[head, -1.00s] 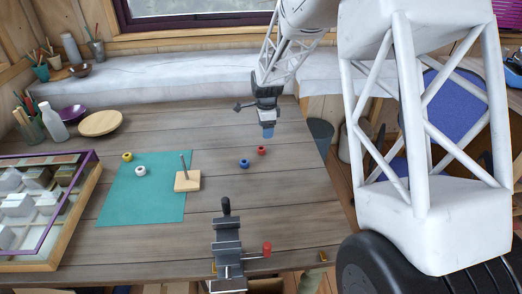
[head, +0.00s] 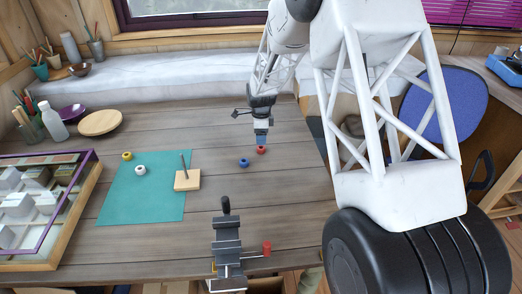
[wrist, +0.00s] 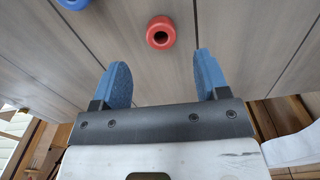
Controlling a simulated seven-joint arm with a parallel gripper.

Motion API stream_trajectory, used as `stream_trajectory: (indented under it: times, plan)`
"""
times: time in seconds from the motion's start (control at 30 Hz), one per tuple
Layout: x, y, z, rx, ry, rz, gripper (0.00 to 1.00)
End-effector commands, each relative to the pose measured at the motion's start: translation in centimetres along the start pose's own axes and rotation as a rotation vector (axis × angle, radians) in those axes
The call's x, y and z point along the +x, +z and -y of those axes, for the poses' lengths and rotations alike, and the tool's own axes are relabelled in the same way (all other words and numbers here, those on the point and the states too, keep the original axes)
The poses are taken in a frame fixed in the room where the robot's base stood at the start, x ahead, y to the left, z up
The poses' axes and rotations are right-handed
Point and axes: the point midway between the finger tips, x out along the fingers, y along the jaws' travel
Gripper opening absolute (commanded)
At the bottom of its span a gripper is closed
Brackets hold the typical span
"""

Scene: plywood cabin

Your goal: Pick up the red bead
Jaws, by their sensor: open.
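The red bead (head: 261,150) lies on the wooden table, right of the blue bead (head: 244,162). In the wrist view the red bead (wrist: 160,33) sits ahead of the gap between my blue fingertips, its dark hole showing. The blue bead is cut by the top edge of the wrist view (wrist: 72,3). My gripper (head: 261,138) is just above and behind the red bead in the head view. In the wrist view my gripper (wrist: 161,78) is open and empty, its fingers apart from the bead.
A wooden block with an upright peg (head: 187,179) stands at the edge of a green mat (head: 130,205). A vise (head: 228,250) is at the front edge.

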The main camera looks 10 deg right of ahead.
Motion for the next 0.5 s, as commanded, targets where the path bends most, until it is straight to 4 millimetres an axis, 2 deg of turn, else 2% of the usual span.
stream_trajectory:
  times: [0.17,0.5]
  plan:
    - [1.15,0.0,0.02,0.0,-0.001,0.0,0.68]
    - [1.28,-0.01,0.01,0.0,-0.001,0.0,0.68]
